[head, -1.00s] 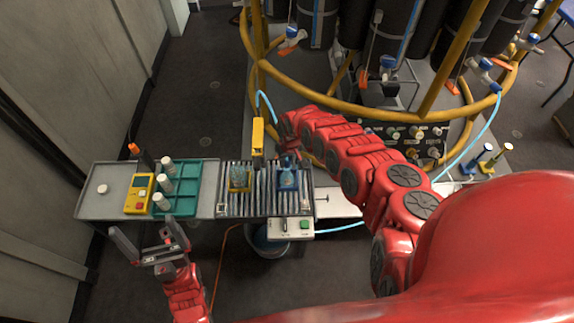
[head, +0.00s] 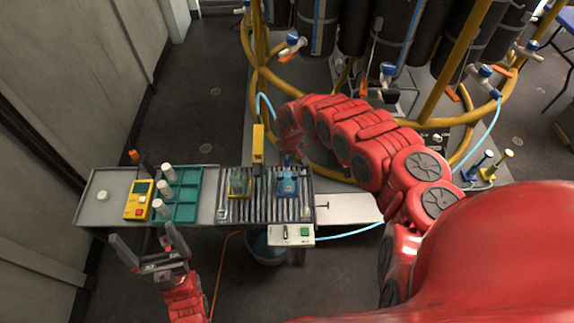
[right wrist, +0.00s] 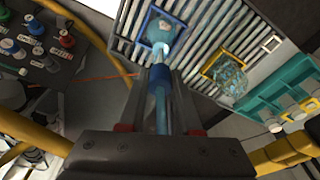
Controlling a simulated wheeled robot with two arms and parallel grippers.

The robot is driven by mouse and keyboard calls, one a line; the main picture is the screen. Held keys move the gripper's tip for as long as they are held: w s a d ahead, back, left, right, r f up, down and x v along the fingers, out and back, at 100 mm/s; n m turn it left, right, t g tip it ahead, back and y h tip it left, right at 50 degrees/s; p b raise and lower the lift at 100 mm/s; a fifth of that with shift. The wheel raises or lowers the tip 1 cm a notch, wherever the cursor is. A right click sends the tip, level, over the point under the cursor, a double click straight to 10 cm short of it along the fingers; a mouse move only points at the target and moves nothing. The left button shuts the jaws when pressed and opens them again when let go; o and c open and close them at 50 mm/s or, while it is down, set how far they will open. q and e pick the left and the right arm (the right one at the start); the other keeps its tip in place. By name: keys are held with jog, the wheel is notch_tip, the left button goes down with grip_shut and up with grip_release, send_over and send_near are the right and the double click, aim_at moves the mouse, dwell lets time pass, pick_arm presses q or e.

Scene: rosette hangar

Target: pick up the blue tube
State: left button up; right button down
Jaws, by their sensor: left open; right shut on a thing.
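The blue tube (right wrist: 158,98) stands between the two fingers of my right gripper (right wrist: 158,118) in the right wrist view. The gripper is shut on it. Its pale tip points toward a blue-framed holder (right wrist: 150,38) on the ribbed bed; I cannot tell whether they touch. In the head view my right arm hides most of that gripper, above the blue-framed holder (head: 288,186). My left gripper (head: 146,240) is open and empty, in front of the bench's left part.
A yellow-framed holder (head: 239,184) sits left of the blue one on the ribbed bed (head: 264,207). Further left are a teal tray (head: 188,192) with several white-capped vials and a yellow meter (head: 137,200). A yellow post (head: 258,148) rises behind the bed. A yellow rail frame stands behind.

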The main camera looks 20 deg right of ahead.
notch_tip(320, 180, up, 26)
jog(key=p, duration=1.3)
dwell(1.0)
jog(key=shift+f, duration=0.1)
